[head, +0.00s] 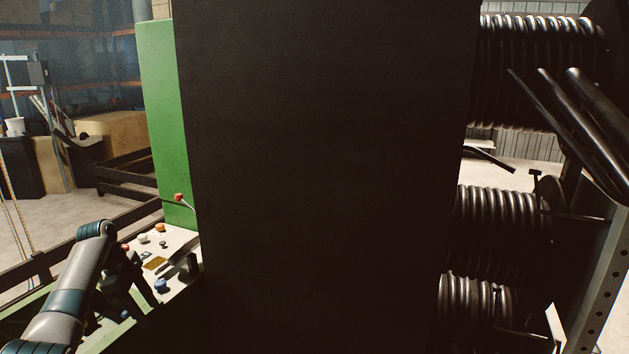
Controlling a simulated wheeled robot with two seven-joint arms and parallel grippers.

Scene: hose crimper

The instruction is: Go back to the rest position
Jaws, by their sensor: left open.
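My left arm comes in from the lower left. Its left gripper (142,290) is open, dark and partly in shadow, in front of the control panel (178,241) of a green machine (167,110). Nothing shows between its fingers. The panel carries several knobs and buttons, among them an orange one (159,227) and a blue one (160,286). I cannot tell whether the fingers touch the panel. My right gripper is not in view.
A large dark upright surface (325,170) fills the middle and hides what is behind it. Coiled black hoses (505,232) hang on a metal rack (603,280) at the right. A dark rail (125,178) and open floor (60,205) lie at the left.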

